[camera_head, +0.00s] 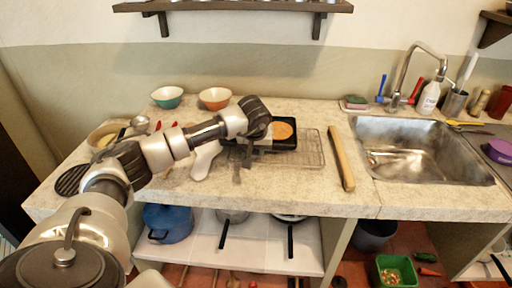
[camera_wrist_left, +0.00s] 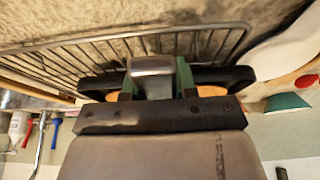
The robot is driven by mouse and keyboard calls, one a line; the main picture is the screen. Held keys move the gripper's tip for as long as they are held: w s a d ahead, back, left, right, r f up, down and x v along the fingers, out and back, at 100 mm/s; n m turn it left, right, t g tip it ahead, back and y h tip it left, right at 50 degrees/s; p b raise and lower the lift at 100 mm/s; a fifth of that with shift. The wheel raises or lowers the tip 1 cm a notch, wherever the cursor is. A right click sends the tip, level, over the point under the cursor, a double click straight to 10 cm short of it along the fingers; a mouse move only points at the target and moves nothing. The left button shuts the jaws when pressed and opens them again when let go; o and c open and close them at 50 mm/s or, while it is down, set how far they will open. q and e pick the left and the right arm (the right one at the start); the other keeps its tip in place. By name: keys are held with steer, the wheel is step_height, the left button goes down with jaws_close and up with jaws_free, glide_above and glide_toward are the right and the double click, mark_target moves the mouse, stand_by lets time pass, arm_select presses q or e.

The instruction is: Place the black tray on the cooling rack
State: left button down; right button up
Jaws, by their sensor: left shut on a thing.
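The black tray (camera_head: 285,146) holds a round tan disc (camera_head: 283,130). In the head view it overlaps the back of the wire cooling rack (camera_head: 312,153) on the counter. I cannot tell whether the tray touches the rack. My left gripper (camera_head: 260,143) is shut on the tray's left side and hides part of it. In the left wrist view the gripper (camera_wrist_left: 157,82) grips the middle of the tray's near edge, and the tray's dark rim (camera_wrist_left: 236,75) shows on both sides. The rack's wires (camera_wrist_left: 80,52) show beyond it. My right gripper is in neither view.
A wooden rolling pin (camera_head: 341,160) lies right of the rack, before the sink (camera_head: 420,155). An orange bowl (camera_head: 214,98) and a teal bowl (camera_head: 167,97) stand behind my left arm. A wall shelf (camera_head: 235,6) hangs above. The counter behind the rolling pin is clear.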

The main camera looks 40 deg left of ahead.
arm_select(q)
steer(key=c, duration=0.9)
jaws_free()
steer(key=shift+r, duration=0.15)
steer(key=v, duration=1.2)
steer(key=shift+b, duration=0.3)
steer(key=shift+d, duration=0.15)
